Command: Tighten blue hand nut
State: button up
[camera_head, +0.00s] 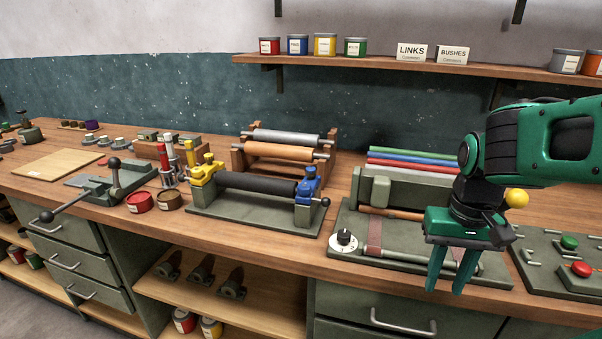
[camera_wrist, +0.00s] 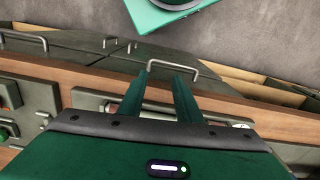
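The blue hand nut (camera_head: 311,171) sits on top of the blue bracket (camera_head: 305,190) at the right end of a dark roller (camera_head: 256,185). A matching yellow hand nut (camera_head: 208,158) tops the yellow bracket (camera_head: 203,177) at the roller's left end. My gripper (camera_head: 447,282) is at the right, in front of the bench edge, well apart from the blue nut. Its two green fingers point down with a gap between them and nothing in it. The fingers also show in the wrist view (camera_wrist: 160,80), apart and empty. The blue nut is not in the wrist view.
A fixture with a dial (camera_head: 344,238) stands behind my gripper, with coloured rods (camera_head: 410,160) at its back. A red tin (camera_head: 140,203) and brown tin (camera_head: 169,201) stand left of the roller stand (camera_head: 255,222). A wall shelf (camera_head: 400,66) holds tins above.

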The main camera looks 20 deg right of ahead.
jog(key=shift+a, duration=0.1)
jog(key=o, duration=0.4)
jog(key=shift+s+r, duration=0.15)
jog(key=shift+c, duration=0.2)
notch_tip(320, 180, up, 15)
jog(key=n+g, duration=0.4)
jog(key=n, duration=2.6)
send_over(304, 185)
jog(key=shift+s+d+y, duration=0.35)
jog(key=shift+s+y, duration=0.05)
jog(key=w+d+r+n, duration=0.1)
jog(key=w+r+n, duration=0.2)
jog(key=w+n, duration=0.35)
jog(key=shift+n+y, duration=0.4)
jog(key=shift+n, duration=0.25)
jog(key=x, duration=0.7)
jog(key=s+x, duration=0.1)
jog(key=x, duration=0.3)
jog(key=shift+d+r, duration=0.1)
jog(key=shift+d, duration=0.05)
